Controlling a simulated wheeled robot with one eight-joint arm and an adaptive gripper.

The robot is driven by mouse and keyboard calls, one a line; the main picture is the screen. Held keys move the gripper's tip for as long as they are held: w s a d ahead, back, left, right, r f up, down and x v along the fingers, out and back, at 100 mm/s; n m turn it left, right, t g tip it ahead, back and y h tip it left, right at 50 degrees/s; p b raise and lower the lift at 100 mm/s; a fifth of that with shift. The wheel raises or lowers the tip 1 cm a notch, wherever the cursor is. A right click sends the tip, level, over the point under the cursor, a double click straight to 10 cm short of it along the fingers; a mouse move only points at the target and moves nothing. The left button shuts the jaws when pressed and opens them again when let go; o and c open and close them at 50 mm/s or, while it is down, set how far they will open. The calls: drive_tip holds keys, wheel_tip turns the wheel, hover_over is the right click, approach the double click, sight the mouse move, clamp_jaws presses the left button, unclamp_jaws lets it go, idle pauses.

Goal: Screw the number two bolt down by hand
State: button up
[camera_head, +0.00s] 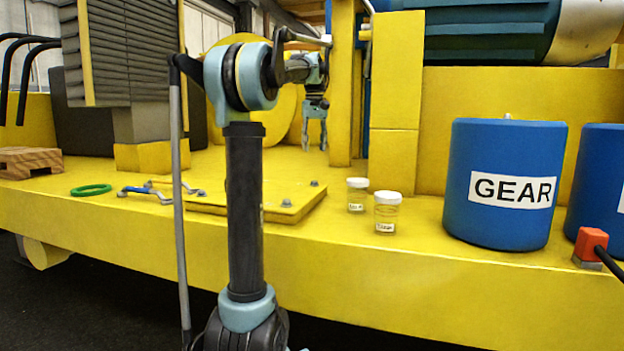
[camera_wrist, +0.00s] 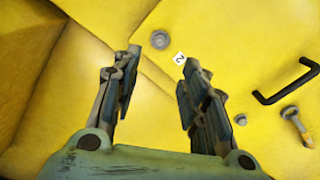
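The number two bolt (camera_wrist: 160,40) is a grey hex head on the yellow surface in the wrist view, beside a small white label (camera_wrist: 179,58) marked 2. My gripper (camera_wrist: 162,58) is open and empty, its two fingers apart. The bolt head shows just beyond the gap between the fingertips, untouched. In the head view my gripper (camera_head: 315,147) points down above the back right part of the yellow plate (camera_head: 240,190). A bolt (camera_head: 314,183) stands at the plate's right corner; I cannot tell there which number it has.
Another bolt (camera_wrist: 241,119), a black handle (camera_wrist: 287,82) and a metal part (camera_wrist: 293,114) lie right of the fingers. A yellow post (camera_head: 342,90) stands close right of my gripper. Two jars (camera_head: 387,213) and a blue GEAR drum (camera_head: 505,215) stand right. A green ring (camera_head: 91,190) lies left.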

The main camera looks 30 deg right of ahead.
sight(314, 181)
wheel_tip(314, 181, down, 12)
drive_tip(key=shift+f, duration=0.1)
idle(0.4)
clamp_jaws()
